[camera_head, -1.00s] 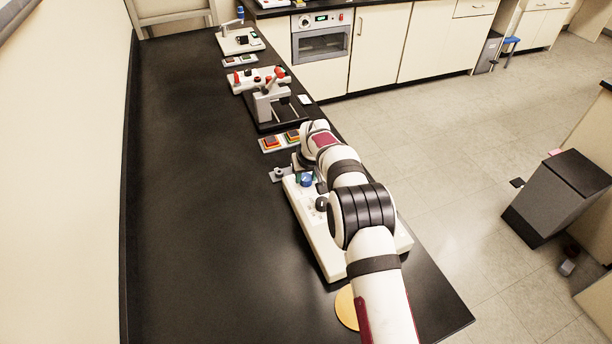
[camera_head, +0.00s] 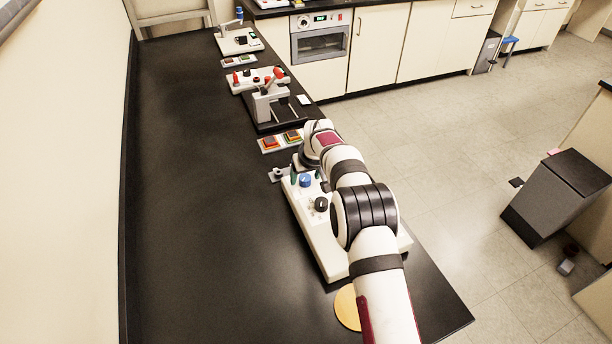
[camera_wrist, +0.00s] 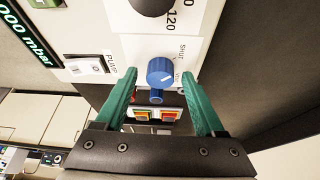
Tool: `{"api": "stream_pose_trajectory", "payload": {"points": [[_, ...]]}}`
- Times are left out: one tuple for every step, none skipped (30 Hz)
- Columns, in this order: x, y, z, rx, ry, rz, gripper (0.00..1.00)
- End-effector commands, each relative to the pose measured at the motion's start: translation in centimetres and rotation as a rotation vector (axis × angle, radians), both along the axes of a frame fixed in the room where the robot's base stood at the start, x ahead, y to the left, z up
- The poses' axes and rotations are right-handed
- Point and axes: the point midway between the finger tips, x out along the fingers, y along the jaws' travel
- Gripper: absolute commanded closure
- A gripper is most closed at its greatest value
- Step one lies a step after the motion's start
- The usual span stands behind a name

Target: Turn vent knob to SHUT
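The blue vent knob (camera_wrist: 160,73) is on a white panel in the wrist view, with a short white mark on its face. The word SHUT is printed beside it, with a partly hidden label starting with V below that. My gripper (camera_wrist: 160,76) is open, its two green fingers on either side of the knob with gaps showing. Whether the tips reach down around the knob is hard to tell. In the head view the blue knob (camera_head: 306,181) sits at the far end of the white instrument (camera_head: 333,262), with a green finger on each side.
A black dial knob (camera_head: 321,204) is close to the blue knob. In the wrist view a PUMP switch (camera_wrist: 88,66) and a display (camera_wrist: 25,38) are at left. Coloured buttons (camera_head: 281,141) and other devices stand farther along the bench. The bench's left side is clear.

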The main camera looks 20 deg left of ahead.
Motion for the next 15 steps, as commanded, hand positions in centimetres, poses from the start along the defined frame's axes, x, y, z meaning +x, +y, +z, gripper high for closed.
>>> {"api": "stream_pose_trajectory", "payload": {"points": [[0.0, 0.0, 0.0, -0.001, 0.001, 0.0, 0.29], [0.0, 0.0, 0.0, 0.0, 0.001, -0.001, 0.29], [0.0, 0.0, 0.0, 0.0, 0.001, -0.001, 0.29], [0.0, 0.0, 0.0, 0.0, 0.001, -0.001, 0.29], [0.0, 0.0, 0.0, 0.0, 0.001, -0.001, 0.29], [0.0, 0.0, 0.0, 0.0, 0.001, -0.001, 0.29], [0.0, 0.0, 0.0, 0.0, 0.001, -0.001, 0.29], [-0.1, 0.0, 0.1, 0.0, 0.001, -0.001, 0.29], [-0.2, -0.1, 0.4, 0.0, 0.002, -0.001, 0.29], [-0.2, -0.2, 0.7, 0.0, 0.001, -0.001, 0.29], [-0.3, -0.3, 1.2, 0.0, 0.0, -0.001, 0.29], [-0.6, -0.5, 1.9, 0.0, 0.0, -0.001, 0.29], [-0.8, -0.7, 2.5, 0.001, 0.001, -0.002, 0.29], [-1.0, -0.9, 3.4, 0.002, -0.001, -0.002, 0.29], [-1.3, -1.2, 4.5, 0.002, -0.001, -0.002, 0.29]]}}
